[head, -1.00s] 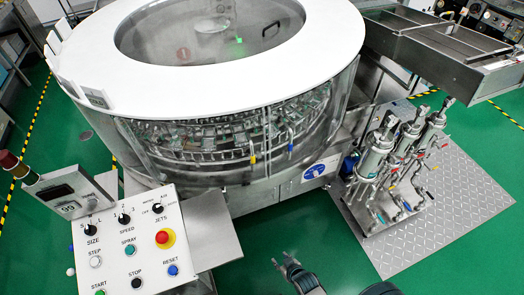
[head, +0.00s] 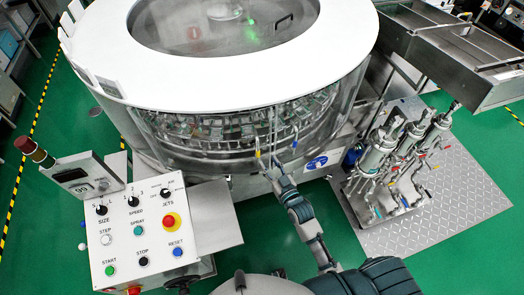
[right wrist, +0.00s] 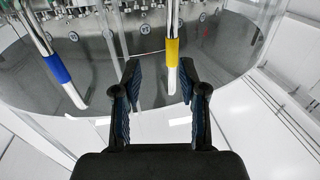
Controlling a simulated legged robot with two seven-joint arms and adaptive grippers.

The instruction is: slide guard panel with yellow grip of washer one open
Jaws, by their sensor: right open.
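The washer (head: 100,65) is round with a white top and clear guard panels around its side. The yellow grip (head: 258,153) is a yellow band on an upright handle on the clear panel. It also shows in the right wrist view (right wrist: 172,50), with the handle's white lower end between my fingertips, closer to the right-hand finger. My right gripper (head: 273,175) is open, just below and beside the yellow grip. Its two fingers also show in the right wrist view (right wrist: 159,78). I cannot tell whether they touch the handle. My left gripper is not in view.
A blue-banded handle (head: 295,140) is close by on the right in the head view and on the left in the right wrist view (right wrist: 57,70). The control panel (head: 120,225) stands front left. Metal cylinders (head: 385,145) stand on a plate (head: 455,200) at right.

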